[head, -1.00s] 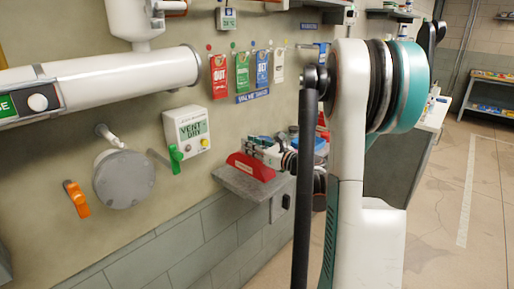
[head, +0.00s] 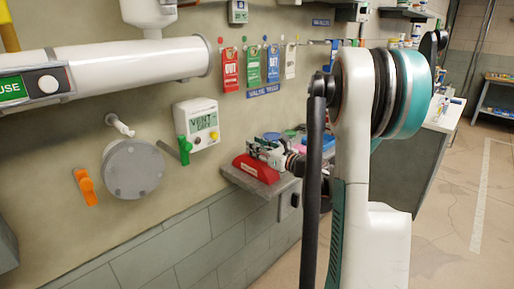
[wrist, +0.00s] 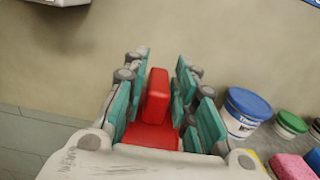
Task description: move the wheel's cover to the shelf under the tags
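The wheel's cover, a red wedge-shaped piece (head: 254,170) with a pale label, sits on the grey shelf (head: 262,187) under the hanging tags. In the wrist view its upright red handle (wrist: 157,96) stands between my gripper's teal fingers. My gripper (head: 265,150) is at the cover from above and behind; in the wrist view its fingers (wrist: 164,62) stand apart on both sides of the handle, with small gaps showing. The tags, red (head: 231,69), green (head: 253,67), blue (head: 272,64) and white (head: 290,61), hang on the wall above. The cover's underside is hidden.
Tubs, including a blue-lidded one (wrist: 245,110) and a green-lidded one (wrist: 291,124), and a pink sponge (wrist: 292,166) lie right of the cover. A white vent box (head: 196,124), green lever (head: 184,150), grey disc (head: 133,169) and orange handle (head: 86,187) are on the wall at left.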

